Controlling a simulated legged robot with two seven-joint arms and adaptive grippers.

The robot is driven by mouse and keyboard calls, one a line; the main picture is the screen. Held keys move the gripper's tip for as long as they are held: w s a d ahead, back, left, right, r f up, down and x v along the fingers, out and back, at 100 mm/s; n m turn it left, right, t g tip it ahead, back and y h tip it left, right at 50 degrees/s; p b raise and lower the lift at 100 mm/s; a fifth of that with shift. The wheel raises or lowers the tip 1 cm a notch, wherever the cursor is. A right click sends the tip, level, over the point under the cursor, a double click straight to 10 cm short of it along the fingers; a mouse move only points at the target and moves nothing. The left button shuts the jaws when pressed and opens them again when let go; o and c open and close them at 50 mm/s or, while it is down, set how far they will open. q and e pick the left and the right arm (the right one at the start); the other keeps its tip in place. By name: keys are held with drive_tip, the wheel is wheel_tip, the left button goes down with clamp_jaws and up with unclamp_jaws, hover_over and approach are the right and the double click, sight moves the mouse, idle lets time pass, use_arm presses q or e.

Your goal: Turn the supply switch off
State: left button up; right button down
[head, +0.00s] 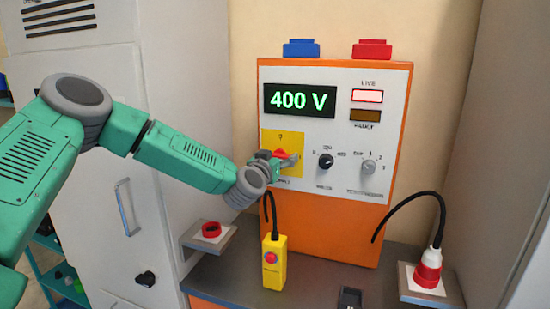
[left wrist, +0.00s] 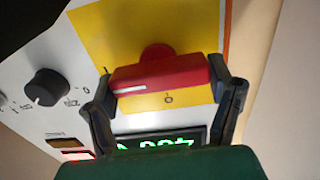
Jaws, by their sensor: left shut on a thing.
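The supply switch is a red rotary handle on a yellow plate (head: 270,138) at the left of the orange and white supply panel. My left gripper (head: 283,158) is at the handle and mostly covers it in the head view. In the left wrist view, the red handle (left wrist: 160,76) lies across the picture between the two dark fingers, which are shut on its ends. Its white line points left, toward the "I" mark, and the "0" mark is below the handle. The display (head: 300,101) reads 400 V in green. The LIVE lamp (head: 367,96) is lit. My right gripper is not in view.
A black knob (head: 326,161) and a grey knob (head: 369,166) sit right of the switch. A grey cabinet (head: 85,150) stands at left.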

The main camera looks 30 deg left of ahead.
use_arm(q)
drive_tip(key=shift+o, duration=0.2)
drive_tip(key=shift+a+f, duration=0.1)
drive_tip(key=shift+d+n, duration=0.2)
drive_tip(key=shift+n, duration=0.1)
drive_tip(key=shift+a+f+n+b, duration=0.15)
drive_tip(key=shift+a+n+b, duration=0.15)
drive_tip(key=shift+n+b, duration=0.65)
drive_tip(key=n+b, duration=0.2)
drive_tip(key=n, duration=0.1)
drive_tip(key=shift+n, duration=0.25)
drive_tip(key=n+b, duration=0.2)
drive_tip(key=shift+f+n, duration=0.15)
drive_tip(key=shift+n, duration=0.25)
drive_tip(key=shift+c, duration=0.2)
drive_tip(key=n+b, duration=0.4)
drive_tip(key=n, duration=0.1)
drive_tip(key=shift+a+f, duration=0.1)
drive_tip(key=shift+f, duration=0.05)
drive_tip(key=shift+n+b, duration=1.6)
drive_tip(key=shift+n, duration=0.5)
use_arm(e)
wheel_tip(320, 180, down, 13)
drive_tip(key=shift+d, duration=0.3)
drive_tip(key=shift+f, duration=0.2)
